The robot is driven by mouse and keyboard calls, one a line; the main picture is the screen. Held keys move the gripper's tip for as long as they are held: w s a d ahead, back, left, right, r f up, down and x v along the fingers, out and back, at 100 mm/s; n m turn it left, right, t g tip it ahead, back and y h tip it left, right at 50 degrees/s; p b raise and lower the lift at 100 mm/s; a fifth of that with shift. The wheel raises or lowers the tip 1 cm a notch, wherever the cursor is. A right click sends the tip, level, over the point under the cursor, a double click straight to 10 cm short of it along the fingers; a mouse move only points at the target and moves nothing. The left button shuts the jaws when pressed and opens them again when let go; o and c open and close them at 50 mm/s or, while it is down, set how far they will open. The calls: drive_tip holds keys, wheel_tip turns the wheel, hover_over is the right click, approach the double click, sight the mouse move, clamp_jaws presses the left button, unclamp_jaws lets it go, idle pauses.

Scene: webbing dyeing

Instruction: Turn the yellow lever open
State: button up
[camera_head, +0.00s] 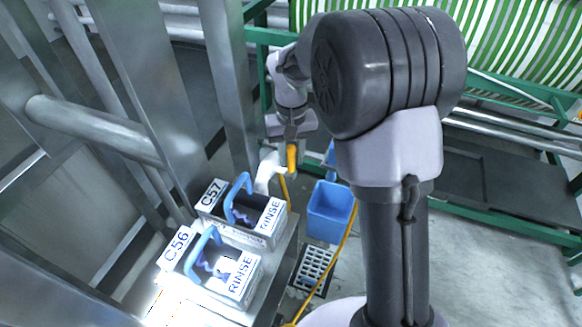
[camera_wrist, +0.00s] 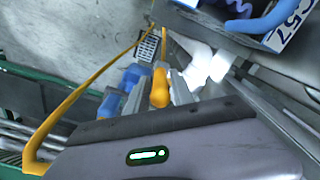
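The yellow lever (camera_head: 291,158) sits upright by a white pipe fitting (camera_head: 267,170), left of the blue bucket. My gripper (camera_head: 291,143) is right above the lever in the head view, and its fingers are mostly hidden there. In the wrist view the yellow lever (camera_wrist: 160,88) shows beyond the gripper body, between what look like two spread grey fingers (camera_wrist: 150,94). The gripper looks open, with the lever in its gap. I cannot tell whether either finger touches it. The white fitting (camera_wrist: 200,65) is to the right in the wrist view.
Two rinse boxes, C57 (camera_head: 268,234) and C56 (camera_head: 238,284), with blue handles stand on a metal bench at left. A blue bucket (camera_head: 330,212), a floor drain (camera_head: 312,271) and a yellow hose (camera_head: 344,243) are close by.

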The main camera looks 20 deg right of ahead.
sight(291, 164)
drive_tip(key=shift+w+f, duration=0.15)
drive_tip(key=shift+f, duration=1.4)
drive_tip(key=shift+c, duration=0.4)
clamp_jaws()
